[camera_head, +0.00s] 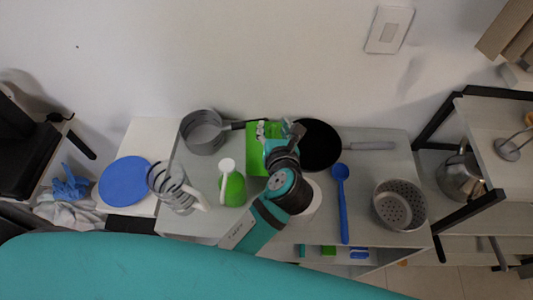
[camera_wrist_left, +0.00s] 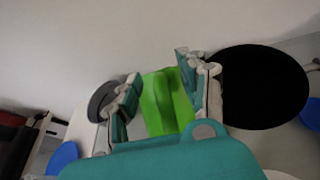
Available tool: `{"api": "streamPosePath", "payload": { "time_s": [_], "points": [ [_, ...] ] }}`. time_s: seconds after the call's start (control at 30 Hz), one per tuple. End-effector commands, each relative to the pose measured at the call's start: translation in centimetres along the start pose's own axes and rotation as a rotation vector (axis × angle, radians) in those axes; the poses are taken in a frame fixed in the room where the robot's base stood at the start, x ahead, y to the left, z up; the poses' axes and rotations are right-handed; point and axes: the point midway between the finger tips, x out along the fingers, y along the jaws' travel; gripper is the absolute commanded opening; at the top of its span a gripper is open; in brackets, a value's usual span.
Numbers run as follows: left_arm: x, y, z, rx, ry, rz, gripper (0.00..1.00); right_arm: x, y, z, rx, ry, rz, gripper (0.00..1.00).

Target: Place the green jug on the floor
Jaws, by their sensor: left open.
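Two green things stand on the grey table (camera_head: 185,222) in the head view. One is a rounded green vessel with a white top (camera_head: 234,190), left of my left arm. The other is a bright green block-like object (camera_head: 254,158), behind the vessel and partly hidden by my left gripper (camera_head: 279,132). I cannot tell for sure which is the jug. In the left wrist view, the bright green object (camera_wrist_left: 166,108) shows between the spread fingers of my left gripper (camera_wrist_left: 163,90). The fingers are open; contact cannot be made out. My right gripper is not in view.
A grey saucepan (camera_head: 203,138) stands at the back left, a black pan (camera_head: 318,145) just right of the gripper. Some floor (camera_head: 470,284) shows at the lower right.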

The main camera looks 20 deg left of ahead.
Motion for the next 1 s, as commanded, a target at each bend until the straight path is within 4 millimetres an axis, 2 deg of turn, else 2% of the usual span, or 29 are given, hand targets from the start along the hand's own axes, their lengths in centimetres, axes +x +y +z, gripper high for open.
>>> {"api": "streamPosePath", "payload": {
  "time_s": [0.07,0.37,1.0],
  "points": [
    [-0.03,0.00,0.02,0.000,0.000,0.000,0.39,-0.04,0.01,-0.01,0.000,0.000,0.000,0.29],
    [-0.04,-0.01,-0.01,0.000,0.000,0.000,0.00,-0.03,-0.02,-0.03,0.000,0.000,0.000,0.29],
    [-0.16,0.04,0.27,0.000,-0.001,0.000,0.00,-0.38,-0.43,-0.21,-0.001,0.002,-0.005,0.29]
  ]
}}
